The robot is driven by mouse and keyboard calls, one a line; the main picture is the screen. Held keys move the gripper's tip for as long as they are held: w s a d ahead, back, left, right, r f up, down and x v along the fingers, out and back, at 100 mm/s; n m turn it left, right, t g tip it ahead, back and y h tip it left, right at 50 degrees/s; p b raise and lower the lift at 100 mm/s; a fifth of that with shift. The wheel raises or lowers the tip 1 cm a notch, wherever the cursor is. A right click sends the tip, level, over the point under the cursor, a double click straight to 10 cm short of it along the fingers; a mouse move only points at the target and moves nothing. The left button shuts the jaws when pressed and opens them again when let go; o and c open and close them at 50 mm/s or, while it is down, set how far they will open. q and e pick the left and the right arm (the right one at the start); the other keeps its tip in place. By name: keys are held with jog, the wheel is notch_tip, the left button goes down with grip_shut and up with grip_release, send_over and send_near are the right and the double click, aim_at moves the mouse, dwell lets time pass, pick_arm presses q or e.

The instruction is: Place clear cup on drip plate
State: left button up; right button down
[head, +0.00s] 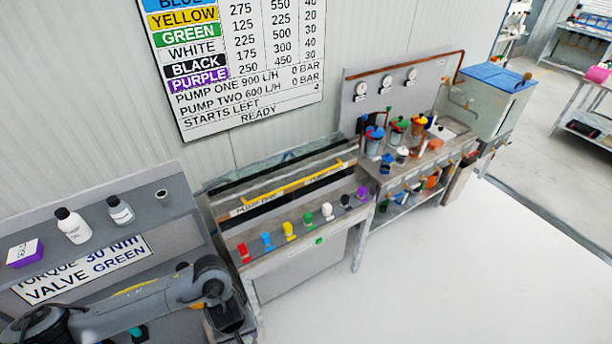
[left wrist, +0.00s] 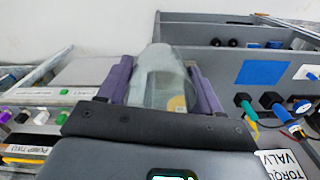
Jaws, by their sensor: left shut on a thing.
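My left gripper (left wrist: 161,78) shows in the left wrist view, its two purple fingers shut on a clear cup (left wrist: 163,72). The cup is see-through, with a yellowish patch showing low on its right side. In the head view my left arm comes in from the lower left, in front of the grey shelf; its fingers and the cup cannot be made out there. I cannot pick out the drip plate with certainty in either view. My right gripper is in neither view.
A grey shelf (head: 88,232) holds two white bottles (head: 73,226) and a purple-and-white box (head: 25,253). To its right stand a bench with several coloured valve handles (head: 290,230), then a crowded workbench (head: 405,168) and a blue-lidded tank (head: 497,95). The floor (head: 450,275) at front right is clear.

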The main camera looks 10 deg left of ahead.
pick_arm(q)
jog(key=w+d+r+m+p, duration=0.1)
jog(key=w+r+m+p, duration=0.1)
jog(key=r, duration=0.6)
jog(key=w+d+r+m+p, duration=0.1)
jog(key=w+r+m+p, duration=0.2)
jog(key=r, duration=0.5)
jog(key=shift+w+r+m, duration=0.2)
jog(key=shift+w+m, duration=0.15)
jog(key=shift+m, duration=0.55)
jog(key=shift+d, duration=0.15)
